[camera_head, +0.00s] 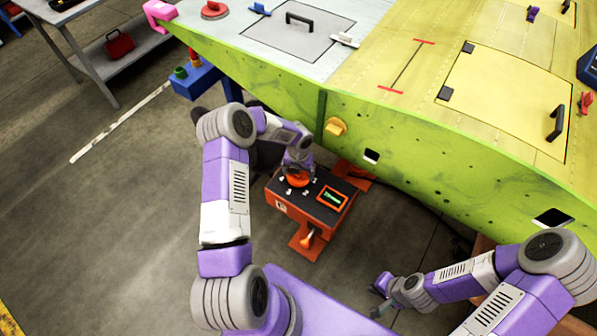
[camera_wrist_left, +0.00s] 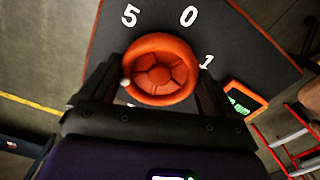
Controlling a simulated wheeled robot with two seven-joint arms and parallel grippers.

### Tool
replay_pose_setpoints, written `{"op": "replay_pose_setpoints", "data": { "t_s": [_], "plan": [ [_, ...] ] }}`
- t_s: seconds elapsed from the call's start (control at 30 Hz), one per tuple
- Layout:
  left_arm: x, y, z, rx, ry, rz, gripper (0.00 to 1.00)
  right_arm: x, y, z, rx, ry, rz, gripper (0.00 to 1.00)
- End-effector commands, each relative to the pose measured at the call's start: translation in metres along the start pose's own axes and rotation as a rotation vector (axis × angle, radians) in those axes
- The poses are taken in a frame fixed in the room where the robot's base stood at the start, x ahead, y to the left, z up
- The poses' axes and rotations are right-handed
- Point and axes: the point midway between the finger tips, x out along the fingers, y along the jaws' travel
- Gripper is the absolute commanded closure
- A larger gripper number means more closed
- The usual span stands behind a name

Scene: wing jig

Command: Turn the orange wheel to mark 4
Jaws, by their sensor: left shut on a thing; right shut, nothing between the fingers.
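The orange wheel (camera_head: 298,181) sits on the dark top of an orange box (camera_head: 287,209) below the wing's edge. In the left wrist view, the orange wheel (camera_wrist_left: 160,69) has white marks 5, 0 and 1 around its far side; the nearer marks are mostly hidden by my gripper. A small pale dot shows at the wheel's lower left rim. My left gripper (camera_wrist_left: 157,82) is shut on the wheel, one finger on each side. My right gripper (camera_head: 382,296) is shut and empty, low at the right, apart from the box.
A small green-lit display (camera_head: 332,198) in an orange frame is beside the wheel. The green wing panel (camera_head: 440,165) stands just behind and right of the box. A blue stand (camera_head: 196,79) is at the back left, near a grey workbench (camera_head: 75,40). Floor at the left is clear.

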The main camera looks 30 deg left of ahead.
Motion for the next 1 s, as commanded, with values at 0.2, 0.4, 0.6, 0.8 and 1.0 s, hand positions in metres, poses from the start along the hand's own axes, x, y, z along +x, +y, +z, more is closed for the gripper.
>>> {"op": "replay_pose_setpoints", "data": {
  "t_s": [0.2, 0.4, 0.6, 0.8, 1.0],
  "plan": [
    [-0.001, 0.000, 0.001, 0.011, -0.002, -0.001, 0.41, 0.000, 0.000, 0.000, 0.000, 0.000, 0.000, 1.00],
    [-0.001, 0.000, 0.001, 0.010, -0.002, -0.001, 0.41, 0.000, 0.000, 0.000, 0.000, 0.000, 0.000, 1.00],
    [-0.001, 0.000, 0.001, 0.010, -0.001, -0.001, 0.00, 0.000, 0.000, 0.000, 0.000, 0.000, 0.000, 1.00],
    [-0.004, 0.000, 0.001, 0.009, -0.002, 0.000, 0.00, -0.001, 0.000, 0.000, 0.000, 0.000, 0.000, 1.00],
    [-0.033, 0.000, 0.001, 0.010, -0.004, 0.001, 0.00, -0.007, -0.003, 0.000, 0.000, 0.000, 0.000, 1.00]
  ]
}}
